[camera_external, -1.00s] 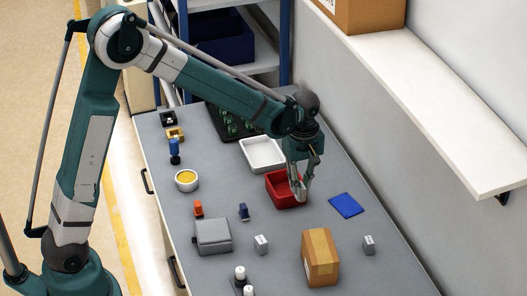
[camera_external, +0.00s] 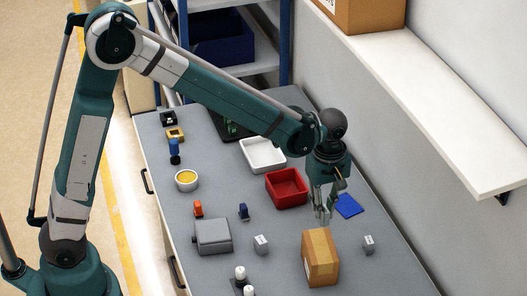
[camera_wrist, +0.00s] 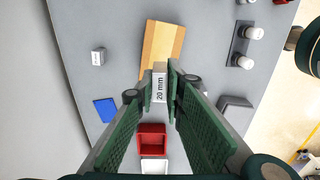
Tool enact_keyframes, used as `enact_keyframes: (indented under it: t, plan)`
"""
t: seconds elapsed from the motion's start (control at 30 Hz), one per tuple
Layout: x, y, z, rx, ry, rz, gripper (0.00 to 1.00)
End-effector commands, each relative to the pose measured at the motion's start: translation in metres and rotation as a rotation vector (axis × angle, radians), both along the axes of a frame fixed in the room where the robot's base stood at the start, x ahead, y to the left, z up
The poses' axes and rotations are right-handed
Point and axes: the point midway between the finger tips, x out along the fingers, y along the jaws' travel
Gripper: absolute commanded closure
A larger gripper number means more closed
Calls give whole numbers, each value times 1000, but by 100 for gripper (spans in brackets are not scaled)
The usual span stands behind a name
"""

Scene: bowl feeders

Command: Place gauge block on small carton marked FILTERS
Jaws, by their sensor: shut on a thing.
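My gripper (camera_external: 324,216) is shut on a pale gauge block (camera_wrist: 160,88), labelled "20 mm" in the wrist view. The block is held between the fingertips; in the external view it is too small to make out clearly. The brown carton (camera_external: 320,258) stands on the bench with a tape strip along its top. My gripper is above the bench, just behind the carton in the external view. In the wrist view the carton (camera_wrist: 165,45) lies just beyond the block, which overlaps its near edge. I cannot read the FILTERS marking.
Two small grey blocks (camera_external: 261,245) and (camera_external: 368,245) stand either side of the carton. A red bin (camera_external: 287,188), white tray (camera_external: 262,154), blue pad (camera_external: 346,206) and grey box (camera_external: 212,236) are nearby. A wall shelf (camera_external: 430,95) overhangs the right.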

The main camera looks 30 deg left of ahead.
Motion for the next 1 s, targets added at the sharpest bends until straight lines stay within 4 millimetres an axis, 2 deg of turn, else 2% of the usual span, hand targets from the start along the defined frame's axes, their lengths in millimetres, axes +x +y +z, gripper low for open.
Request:
enact_keyframes:
  t: [0.27,0.37,0.73,1.0]
  plan:
    - [0,0,-2,0,0,0,100]
    - [0,0,-9,0,0,0,100]
    - [0,0,-52,0,0,0,100]
    - [0,0,-58,0,0,0,100]
